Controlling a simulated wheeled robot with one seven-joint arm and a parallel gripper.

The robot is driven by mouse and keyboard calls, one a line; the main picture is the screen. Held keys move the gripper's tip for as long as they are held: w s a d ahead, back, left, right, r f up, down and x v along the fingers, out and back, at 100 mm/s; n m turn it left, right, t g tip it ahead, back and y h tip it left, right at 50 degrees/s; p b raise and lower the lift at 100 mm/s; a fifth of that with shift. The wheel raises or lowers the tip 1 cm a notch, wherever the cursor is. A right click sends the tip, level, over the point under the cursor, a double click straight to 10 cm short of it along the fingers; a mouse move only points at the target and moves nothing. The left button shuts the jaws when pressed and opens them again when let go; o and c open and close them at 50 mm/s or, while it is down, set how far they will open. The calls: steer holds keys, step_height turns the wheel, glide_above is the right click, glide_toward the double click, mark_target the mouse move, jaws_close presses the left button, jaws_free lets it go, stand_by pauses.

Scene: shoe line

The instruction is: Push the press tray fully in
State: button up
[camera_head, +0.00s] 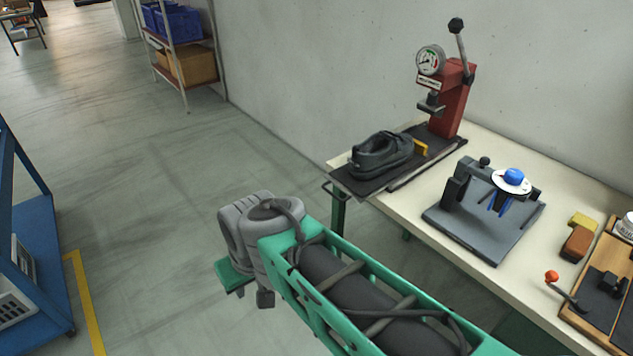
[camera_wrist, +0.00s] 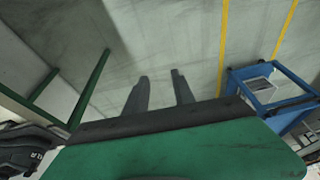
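The red press (camera_head: 449,105), with a round gauge and a raised lever, stands at the far end of the bench. Its dark press tray (camera_head: 352,184) sticks out past the bench's left edge, with a black bar handle (camera_head: 329,189) at its outer end. A black shoe (camera_head: 380,155) sits on the tray, in front of the press head rather than under it. My gripper (camera_wrist: 160,76) is open and empty, its two fingers apart over the floor in the wrist view. In the head view the fingers are hidden; my wrist is left of and below the tray, apart from it.
A grey fixture (camera_head: 483,222) with a blue-and-white piece stands on the bench (camera_head: 400,205); a wooden tray (camera_head: 592,330) and brushes lie right. A blue cart (camera_head: 40,225) stands left and a shelf (camera_head: 180,60) behind. The floor between is clear.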

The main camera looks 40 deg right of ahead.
mark_target(334, 196)
steer(key=w+d+f+m+t+y+b, duration=0.1)
steer(key=w+d+f+m+t, duration=0.25)
steer(key=w+d+m, duration=0.35)
steer(key=w+d+f+m+t+b, duration=0.1)
steer(key=w+d+f+m+t, duration=0.25)
steer(key=w+d+m, duration=0.3)
steer(key=s+d+m+t+h, duration=0.1)
steer(key=d+m+h, duration=0.1)
steer(key=d+m, duration=0.2)
steer(key=s+d+m+t+h, duration=0.1)
steer(key=d+m+t+h, duration=0.1)
steer(key=d+m, duration=0.3)
steer(key=s+d+m+t+h, duration=0.1)
steer(key=d+m, duration=0.4)
steer(key=d, duration=0.6)
steer(key=shift+r+h, duration=0.25)
steer(key=shift+h, duration=0.25)
steer(key=x, duration=0.7)
steer(key=shift+w+a+r, duration=0.1)
steer(key=shift+w, duration=0.05)
steer(key=shift+c, duration=0.5)
jaws_close()
